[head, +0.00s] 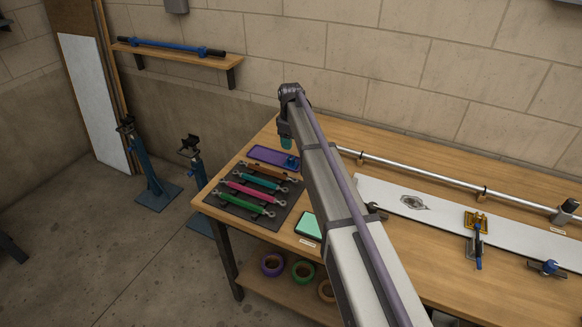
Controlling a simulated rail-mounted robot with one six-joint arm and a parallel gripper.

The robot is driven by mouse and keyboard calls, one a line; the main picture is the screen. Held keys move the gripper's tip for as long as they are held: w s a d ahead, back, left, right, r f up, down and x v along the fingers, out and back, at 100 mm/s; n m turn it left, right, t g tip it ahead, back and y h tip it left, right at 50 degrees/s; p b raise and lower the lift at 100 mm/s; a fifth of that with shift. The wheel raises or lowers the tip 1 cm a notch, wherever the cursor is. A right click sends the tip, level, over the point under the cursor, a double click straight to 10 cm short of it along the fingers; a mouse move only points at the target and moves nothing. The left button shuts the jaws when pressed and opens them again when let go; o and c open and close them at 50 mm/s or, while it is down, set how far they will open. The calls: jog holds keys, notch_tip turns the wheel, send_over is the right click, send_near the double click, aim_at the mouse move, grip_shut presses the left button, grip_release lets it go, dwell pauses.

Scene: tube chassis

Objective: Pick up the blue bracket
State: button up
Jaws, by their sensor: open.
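A small blue piece (292,161), which looks like the blue bracket, sits at the right end of the purple tray (262,154) on the workbench. Its shape is too small to make out well. My arm reaches over the bench from the lower right, and its wrist bends down at the far end. My gripper (286,144) points down just above and behind the blue piece, with a teal part at its end. It is open, and I see nothing held in it. Whether it touches anything is too small to tell.
A dark mat (228,207) with several coloured links lies left of my arm. A green-topped box (309,226) is close beside the arm. On the right are a long silver tube (420,170), a white plate (385,197), a yellow bracket (470,220) and another blue part (549,268).

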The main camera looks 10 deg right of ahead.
aim_at(290, 157)
jog(key=f+b, duration=0.2)
jog(key=f, duration=0.1)
jog(key=f+b, duration=0.6)
jog(key=shift+w+a+f, duration=0.15)
jog(key=shift+w+f, duration=0.1)
jog(key=shift+f, duration=0.05)
jog(key=shift+r, duration=0.3)
jog(key=c, duration=1)
jog(key=shift+p, duration=0.35)
notch_tip(290, 157, up, 10)
jog(key=p, duration=1)
jog(key=shift+r, duration=0.15)
jog(key=shift+f, duration=0.2)
